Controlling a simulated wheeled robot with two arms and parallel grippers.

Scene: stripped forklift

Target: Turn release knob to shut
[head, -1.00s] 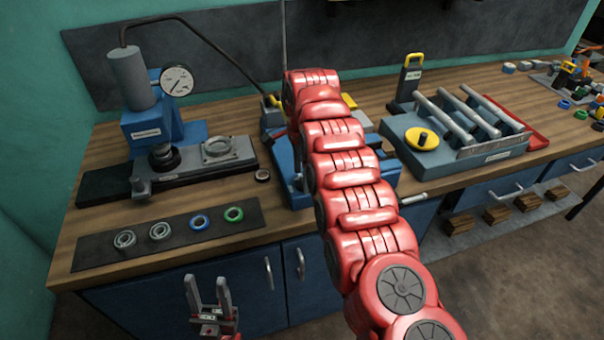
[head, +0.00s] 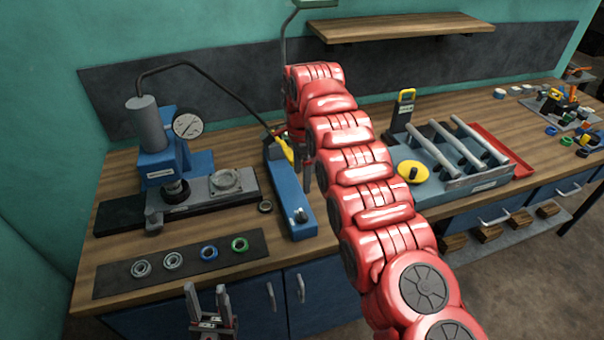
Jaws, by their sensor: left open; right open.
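A blue hand pump (head: 290,198) lies on the bench in the middle, with a hose running from its rear to the press. A small dark knob (head: 301,215) sits at its front end; I cannot tell for sure that it is the release knob. A yellow-handled part (head: 285,148) shows at its rear. My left gripper (head: 206,291) is open and empty, low in front of the bench, fingers up. My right gripper (head: 306,177) is mostly hidden behind my red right arm, beside the pump's right side; its jaws are open, and I see no contact.
A blue press (head: 160,165) with a gauge (head: 187,125) stands at the left. A dark mat (head: 190,262) with several rings lies in front of it. A grey fixture (head: 465,180) with rods and a yellow round disc (head: 412,172) stands at the right. A wooden shelf (head: 400,27) hangs above.

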